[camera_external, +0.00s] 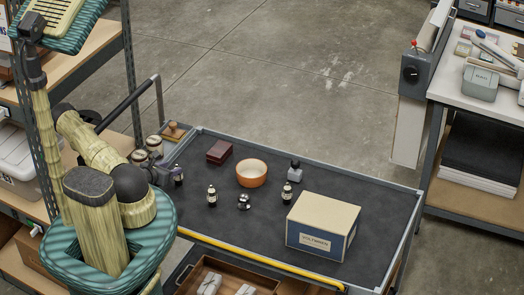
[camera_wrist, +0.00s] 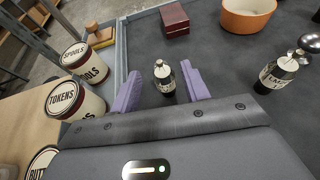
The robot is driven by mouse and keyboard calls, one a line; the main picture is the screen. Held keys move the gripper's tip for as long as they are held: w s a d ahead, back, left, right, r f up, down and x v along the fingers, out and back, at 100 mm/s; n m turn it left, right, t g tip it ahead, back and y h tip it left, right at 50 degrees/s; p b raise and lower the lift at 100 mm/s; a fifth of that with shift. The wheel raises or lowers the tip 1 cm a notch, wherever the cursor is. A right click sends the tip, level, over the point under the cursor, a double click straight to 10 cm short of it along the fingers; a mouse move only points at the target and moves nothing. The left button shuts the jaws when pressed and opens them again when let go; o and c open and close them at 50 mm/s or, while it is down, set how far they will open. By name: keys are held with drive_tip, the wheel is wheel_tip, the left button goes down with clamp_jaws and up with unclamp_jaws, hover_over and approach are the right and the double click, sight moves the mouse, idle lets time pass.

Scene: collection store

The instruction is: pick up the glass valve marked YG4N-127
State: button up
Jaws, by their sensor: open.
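Several small dark glass valves with white labels stand upright on the grey cart top. One valve (camera_wrist: 164,80) stands between the spread purple fingers of my open gripper (camera_wrist: 161,71); I see no clear contact, and its label is too small to read. In the external view this valve (camera_external: 178,174) is at the cart's left end, beside my gripper, which is partly hidden by my arm. A second valve (camera_external: 212,197) stands to its right, also in the wrist view (camera_wrist: 277,74), its marking not fully legible. A third valve (camera_external: 287,193) stands farther right.
A shiny metal piece (camera_external: 244,202), an orange bowl (camera_external: 252,174), a dark red box (camera_external: 219,152), a grey-capped bottle (camera_external: 294,172) and a large carton (camera_external: 322,225) share the cart. Labelled tins (camera_wrist: 76,98) stand left of the gripper. The cart has a raised metal rim (camera_external: 310,163).

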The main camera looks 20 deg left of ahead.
sight(177, 166)
drive_tip(key=p+x, duration=0.1)
drive_tip(key=x, duration=0.3)
drive_tip(key=shift+w+f, duration=0.15)
drive_tip(key=shift+w, duration=0.2)
drive_tip(key=shift+c, duration=0.5)
clamp_jaws()
